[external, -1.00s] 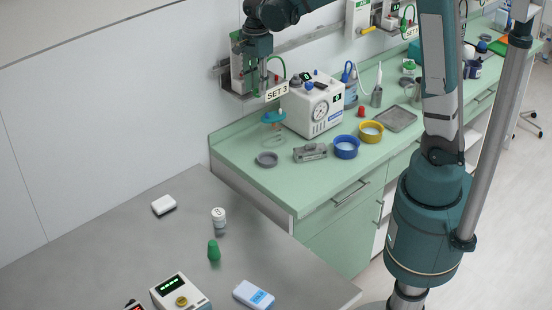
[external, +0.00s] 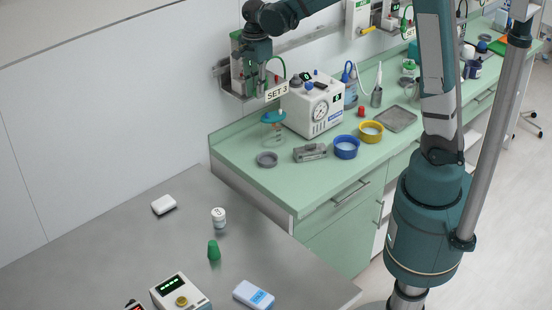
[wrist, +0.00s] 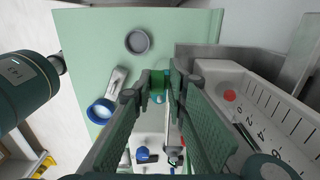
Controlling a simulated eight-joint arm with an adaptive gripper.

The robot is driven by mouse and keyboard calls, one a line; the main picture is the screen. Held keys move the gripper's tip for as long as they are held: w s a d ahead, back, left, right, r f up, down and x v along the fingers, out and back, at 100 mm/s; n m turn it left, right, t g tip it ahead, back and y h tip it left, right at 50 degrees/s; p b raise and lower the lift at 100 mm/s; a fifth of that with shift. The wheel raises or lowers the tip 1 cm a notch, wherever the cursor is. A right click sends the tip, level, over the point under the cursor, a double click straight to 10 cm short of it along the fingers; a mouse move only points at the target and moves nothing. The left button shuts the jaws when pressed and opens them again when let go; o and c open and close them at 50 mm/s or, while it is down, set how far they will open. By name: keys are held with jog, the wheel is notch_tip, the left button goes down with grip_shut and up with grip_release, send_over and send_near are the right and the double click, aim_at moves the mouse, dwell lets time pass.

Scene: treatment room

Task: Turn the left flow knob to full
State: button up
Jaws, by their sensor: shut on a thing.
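My gripper (external: 257,85) is at the wall unit marked SET 3, pointing down. In the wrist view my gripper (wrist: 158,84) has its fingertips closed on a small green piece, which appears to be the flow knob (wrist: 157,82); the fingers hide most of it. Beside it on the right is the white flow meter (wrist: 222,75), with a printed scale and a red dot near the scale's low end. In the external view the flow meter (external: 236,49) is partly hidden behind my gripper. The knob's turn angle cannot be read.
A jar with a blue top (external: 273,118) hangs below the unit. A white gauge box (external: 300,112) stands close on the right.

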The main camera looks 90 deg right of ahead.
jog(key=shift+o, duration=0.2)
jog(key=shift+s+a+f, duration=0.1)
jog(key=shift+a, duration=0.1)
jog(key=shift+a+f+g+h+b, duration=0.15)
jog(key=shift+g+h+b, duration=0.5)
jog(key=shift+g+h, duration=0.15)
jog(key=shift+w+a+f+g+h+b, duration=0.1)
jog(key=shift+w+g+h+b, duration=0.1)
jog(key=shift+g+h+b, duration=0.65)
jog(key=o, duration=0.6)
jog(key=shift+o, duration=0.7)
jog(key=shift+s+a+r, duration=0.1)
jog(key=shift+r, duration=0.1)
